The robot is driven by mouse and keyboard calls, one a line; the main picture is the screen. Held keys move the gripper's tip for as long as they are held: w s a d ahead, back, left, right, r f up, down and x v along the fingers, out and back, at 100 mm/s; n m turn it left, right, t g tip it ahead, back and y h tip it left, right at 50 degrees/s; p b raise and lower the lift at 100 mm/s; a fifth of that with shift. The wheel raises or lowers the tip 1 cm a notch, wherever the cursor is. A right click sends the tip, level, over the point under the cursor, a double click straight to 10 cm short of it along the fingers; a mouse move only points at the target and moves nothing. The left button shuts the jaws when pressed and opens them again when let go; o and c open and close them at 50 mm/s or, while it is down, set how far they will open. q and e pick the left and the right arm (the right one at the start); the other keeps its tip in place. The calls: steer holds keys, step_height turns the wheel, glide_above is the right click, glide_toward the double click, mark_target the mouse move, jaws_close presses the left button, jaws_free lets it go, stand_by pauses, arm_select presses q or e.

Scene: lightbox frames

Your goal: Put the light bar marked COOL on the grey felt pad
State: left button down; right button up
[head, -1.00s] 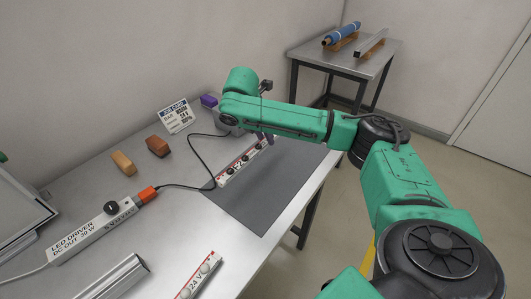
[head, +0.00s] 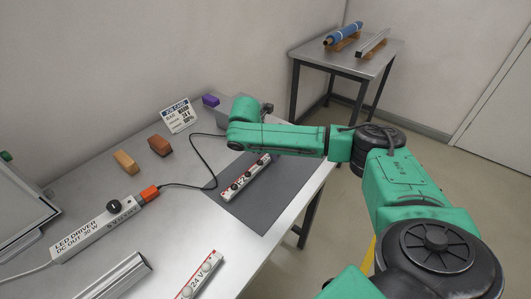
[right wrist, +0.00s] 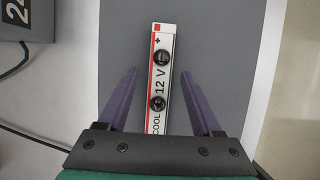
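The light bar (right wrist: 163,75) marked COOL and 12 V is white with a red stripe and two dark round knobs. In the head view, the light bar (head: 246,178) lies lengthwise on the grey felt pad (head: 273,200), inside its edges. The pad (right wrist: 118,45) also shows beneath it in the right wrist view. My right gripper (right wrist: 160,74) is open above the bar, one purple finger on each side, with a gap to both. My left gripper is out of view.
Another light bar marked 24 V (head: 200,277) lies at the table's front. An LED driver (head: 95,228), a black cable (head: 208,160), two blocks (head: 126,162) and a job card (head: 177,116) are to the left. A side table (head: 350,58) stands behind.

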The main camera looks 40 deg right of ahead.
mark_target(257, 164)
steer(key=v, duration=1.2)
steer(key=shift+b, duration=0.3)
steer(key=shift+r, duration=0.1)
